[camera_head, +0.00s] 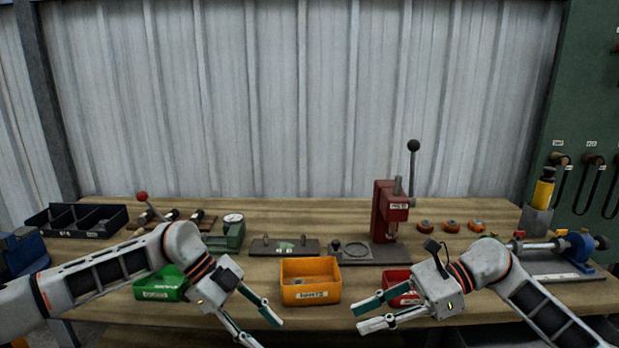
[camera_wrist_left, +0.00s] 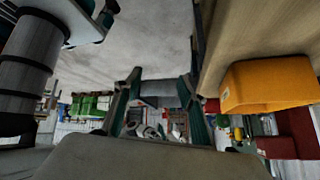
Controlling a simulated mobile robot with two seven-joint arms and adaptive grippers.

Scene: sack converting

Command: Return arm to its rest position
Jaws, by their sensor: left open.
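My left gripper (camera_head: 262,326) is in front of the bench's near edge, between the green bin and the orange bin. Its two green-tipped fingers are spread and nothing is between them. It also shows open and empty in the left wrist view (camera_wrist_left: 160,92). My right gripper (camera_head: 362,314) is in front of the bench to the right of the orange bin. Its fingers are apart with nothing visible between them. Both arms reach in from the sides, over the front of the bench.
The wooden bench (camera_head: 340,211) carries a green bin (camera_head: 158,294), an orange bin (camera_head: 310,294) and a red bin (camera_head: 392,281) along its front. Behind them stand a red lever press (camera_head: 385,215), a green gauge device (camera_head: 230,236) and a black tray (camera_head: 107,229). A blue-ended fixture (camera_head: 580,247) is at right.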

